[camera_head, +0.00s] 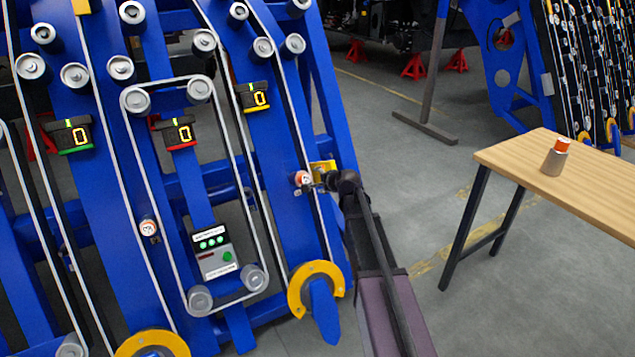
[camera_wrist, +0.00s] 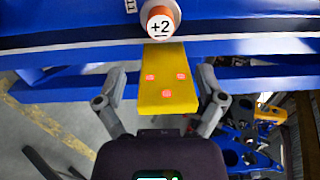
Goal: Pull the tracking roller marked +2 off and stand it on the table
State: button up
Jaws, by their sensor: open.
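The roller marked +2 (camera_wrist: 160,24) sits on the blue chassis beam at the top of the wrist view, its orange and white face toward the camera. In the head view the roller (camera_head: 302,178) is by the belt on the right-hand beam, its mark too small to read. My gripper (camera_wrist: 162,76) is open and empty, its fingers spread either side of a yellow plate (camera_wrist: 163,62) with red dots, short of the roller. In the head view my gripper (camera_head: 328,181) is just right of the roller. The wooden table (camera_head: 604,192) stands at the right.
A grey cylinder with an orange top (camera_head: 554,159) stands upright near the table's left end. Another small roller (camera_head: 148,228) and a control box (camera_head: 216,255) are on the chassis to the left. The floor between chassis and table is clear.

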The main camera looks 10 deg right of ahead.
aim_at(306, 179)
jog(key=shift+b+x, duration=2.75)
jog(key=shift+x, duration=3.15)
jog(key=shift+c, duration=0.2)
grip_shut()
jog(key=shift+s+r, duration=0.1)
jog(key=shift+s, duration=0.05)
jog(key=shift+s+d+r+p, duration=0.15)
jog(key=shift+s+r+p, duration=0.05)
jog(key=shift+s+p, duration=0.1)
jog(key=p+v, duration=0.5)
jog(key=v, duration=0.4)
jog(key=shift+r, duration=0.35)
